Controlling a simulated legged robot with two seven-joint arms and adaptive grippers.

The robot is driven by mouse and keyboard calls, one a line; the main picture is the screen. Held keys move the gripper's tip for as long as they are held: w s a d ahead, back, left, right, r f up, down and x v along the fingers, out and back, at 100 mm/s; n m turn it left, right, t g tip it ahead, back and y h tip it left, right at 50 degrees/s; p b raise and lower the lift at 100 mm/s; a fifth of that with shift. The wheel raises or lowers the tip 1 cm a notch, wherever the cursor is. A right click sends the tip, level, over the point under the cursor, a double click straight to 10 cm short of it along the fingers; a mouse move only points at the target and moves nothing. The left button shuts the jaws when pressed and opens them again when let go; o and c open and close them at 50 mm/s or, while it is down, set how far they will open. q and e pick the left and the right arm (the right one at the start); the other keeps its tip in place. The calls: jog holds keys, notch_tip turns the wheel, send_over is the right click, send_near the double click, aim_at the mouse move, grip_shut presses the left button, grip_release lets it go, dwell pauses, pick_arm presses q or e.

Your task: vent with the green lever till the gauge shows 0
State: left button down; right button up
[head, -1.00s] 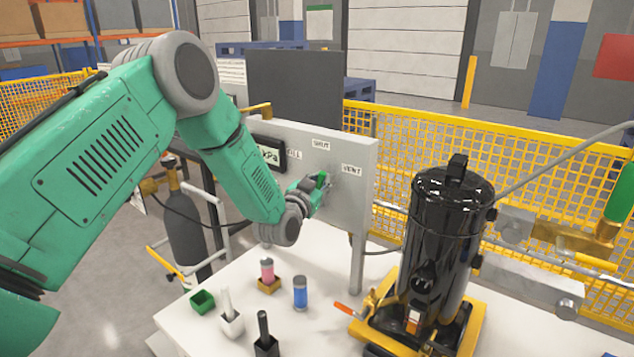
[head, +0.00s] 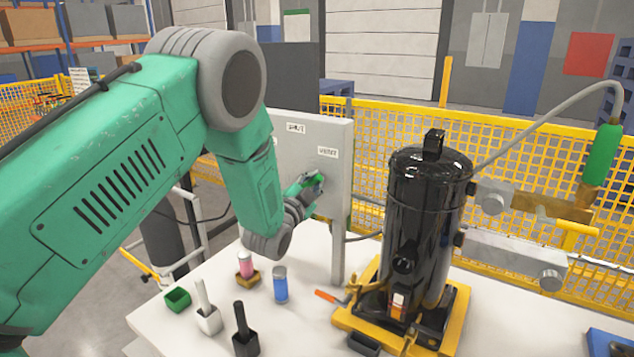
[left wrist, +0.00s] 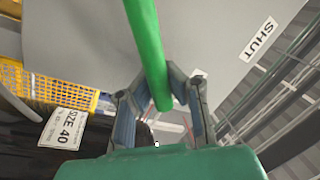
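The green lever (head: 309,184) is on the grey panel (head: 345,190), just below the VENT label (head: 327,152); the SHUT label (head: 296,128) is further up and left. My left gripper (head: 300,194) is at the lever. In the left wrist view the lever (left wrist: 148,45) runs between the fingers of my left gripper (left wrist: 160,80), whose tips close in on both sides of it. The SHUT label (left wrist: 258,38) shows to the right there. The gauge is hidden behind my left arm in the head view, so its reading cannot be seen. My right gripper is out of view.
A black canister (head: 425,235) stands on a yellow base (head: 455,325) right of the panel. A pink-filled jar (head: 246,265), a blue jar (head: 280,285) and small holders sit on the white table (head: 300,335). A green-gripped fitting (head: 603,155) is at right. Yellow mesh fencing (head: 375,120) stands behind.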

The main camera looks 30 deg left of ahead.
pick_arm(q)
jog(key=shift+s+a+f, duration=0.25)
jog(key=shift+a+f, duration=0.05)
jog(key=shift+f, duration=0.25)
jog(key=c, duration=1.5)
grip_release()
jog(key=shift+s+a+r, duration=0.2)
jog(key=shift+a+r, duration=0.05)
jog(key=shift+a, duration=0.05)
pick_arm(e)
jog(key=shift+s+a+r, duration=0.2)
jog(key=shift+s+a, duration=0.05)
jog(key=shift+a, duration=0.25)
pick_arm(q)
jog(key=shift+s+d, duration=0.15)
jog(key=s, duration=0.3)
jog(key=s+f, duration=0.1)
jog(key=s, duration=0.3)
jog(key=s+f, duration=0.1)
jog(key=s, duration=0.3)
jog(key=shift+s, duration=0.2)
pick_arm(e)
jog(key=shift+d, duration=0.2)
pick_arm(q)
jog(key=shift+d, duration=0.2)
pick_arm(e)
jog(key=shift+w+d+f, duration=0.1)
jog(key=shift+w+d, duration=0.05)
